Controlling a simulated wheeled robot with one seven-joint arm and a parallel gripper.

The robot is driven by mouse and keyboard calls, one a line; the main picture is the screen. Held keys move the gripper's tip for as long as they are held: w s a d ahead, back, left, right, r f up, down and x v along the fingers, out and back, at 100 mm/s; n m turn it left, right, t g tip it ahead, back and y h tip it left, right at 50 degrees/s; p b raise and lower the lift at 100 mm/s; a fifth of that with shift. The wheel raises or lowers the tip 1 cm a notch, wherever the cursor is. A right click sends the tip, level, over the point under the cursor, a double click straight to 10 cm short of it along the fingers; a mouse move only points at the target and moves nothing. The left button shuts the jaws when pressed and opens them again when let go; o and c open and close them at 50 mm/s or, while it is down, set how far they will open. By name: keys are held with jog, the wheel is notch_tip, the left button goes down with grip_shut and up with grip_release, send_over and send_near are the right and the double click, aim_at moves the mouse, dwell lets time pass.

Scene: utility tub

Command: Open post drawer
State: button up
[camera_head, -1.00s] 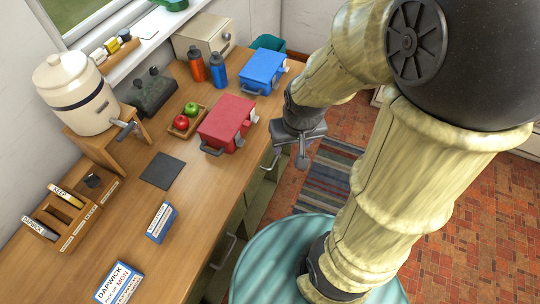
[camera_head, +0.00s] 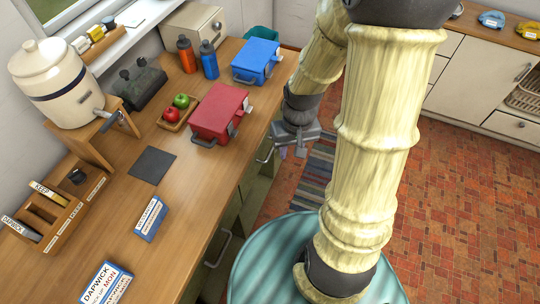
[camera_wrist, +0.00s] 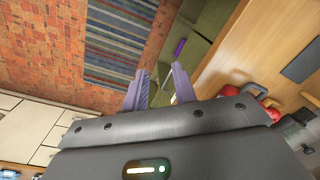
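The wooden desk (camera_head: 190,185) has green drawer fronts under its right edge. One pale bar handle (camera_head: 266,156) shows on the front near my gripper, and another handle (camera_head: 218,250) is nearer. Which drawer is the post drawer cannot be told; the fronts I see look shut. My gripper (camera_head: 292,153) hangs just right of the desk edge, to the right of the farther handle. In the wrist view my gripper (camera_wrist: 160,70) has its two purple fingers apart with nothing between them. A small purple bar (camera_wrist: 180,47) shows against the green front beyond the fingertips.
On the desk are a red box (camera_head: 220,113), a blue box (camera_head: 256,61), a dark mat (camera_head: 152,165), a wooden sorter (camera_head: 62,215) and a cream crock (camera_head: 60,85). A striped rug (camera_head: 316,175) lies on the brick floor, which is open to the right.

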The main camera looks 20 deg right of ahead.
notch_tip(320, 180, down, 19)
jog(key=w+m+g+y+b, duration=0.1)
jog(key=w+g+y+b, duration=0.1)
jog(key=y+b, duration=0.45)
jog(key=m+t+y+b, duration=0.55)
jog(key=t+b, duration=0.55)
jog(key=b, duration=0.4)
send_near(271, 150)
jog(key=f+v, duration=0.1)
jog(key=v, duration=0.6)
jog(key=shift+s+d+r+m, duration=0.15)
jog(key=shift+s+r+m, duration=0.1)
jog(key=shift+m, duration=0.1)
jog(key=x, duration=1.7)
jog(key=shift+w+f, duration=0.1)
jog(key=shift+w, duration=0.25)
